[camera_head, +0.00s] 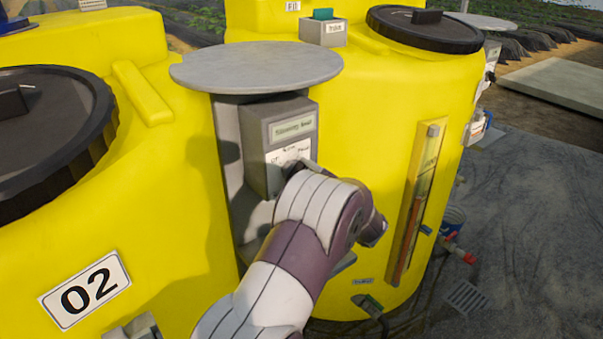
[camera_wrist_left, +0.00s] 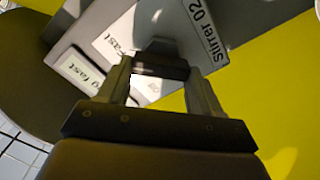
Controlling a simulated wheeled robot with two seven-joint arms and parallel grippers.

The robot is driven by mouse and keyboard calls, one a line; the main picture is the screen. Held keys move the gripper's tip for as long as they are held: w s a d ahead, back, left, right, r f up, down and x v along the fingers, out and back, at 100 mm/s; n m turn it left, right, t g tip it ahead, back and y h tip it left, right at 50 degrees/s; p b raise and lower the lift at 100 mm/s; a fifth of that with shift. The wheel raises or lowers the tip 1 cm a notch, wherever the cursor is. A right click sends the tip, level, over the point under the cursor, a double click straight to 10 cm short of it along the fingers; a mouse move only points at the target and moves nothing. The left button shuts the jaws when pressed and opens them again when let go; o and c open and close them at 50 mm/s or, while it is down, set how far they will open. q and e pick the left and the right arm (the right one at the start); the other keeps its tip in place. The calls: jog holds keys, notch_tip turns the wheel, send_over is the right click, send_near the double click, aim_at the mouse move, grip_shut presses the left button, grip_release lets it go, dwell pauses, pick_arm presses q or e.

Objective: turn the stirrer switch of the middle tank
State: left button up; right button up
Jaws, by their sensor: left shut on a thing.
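The grey stirrer switch box (camera_head: 277,148) stands under a round grey cover beside the yellow tank marked 02 (camera_head: 85,288). My left gripper (camera_head: 298,168) is at the front face of the box; my own wrist hides most of the contact. In the left wrist view, a plate reading "Stirrer 02" (camera_wrist_left: 205,32) and a white label with "Fast" (camera_wrist_left: 117,43) show on the box. My left gripper (camera_wrist_left: 160,72) is shut on the dark switch knob (camera_wrist_left: 160,64) there. The knob's pointer cannot be made out. My right gripper is not in view.
The round grey cover (camera_head: 256,66) juts out just above the box and my left wrist. Another yellow tank (camera_head: 375,130) stands close on the right, with a vertical level gauge (camera_head: 418,200). A black lid (camera_head: 50,130) tops the left tank. Open ground (camera_head: 545,220) lies at right.

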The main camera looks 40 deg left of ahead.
pick_arm(q)
jog(key=shift+f, duration=0.1)
dwell(0.3)
jog(key=o, duration=1.1)
jog(key=shift+c, duration=0.2)
jog(key=shift+d, duration=0.1)
jog(key=v, duration=1.2)
jog(key=shift+d, duration=0.3)
jog(key=shift+s, duration=0.1)
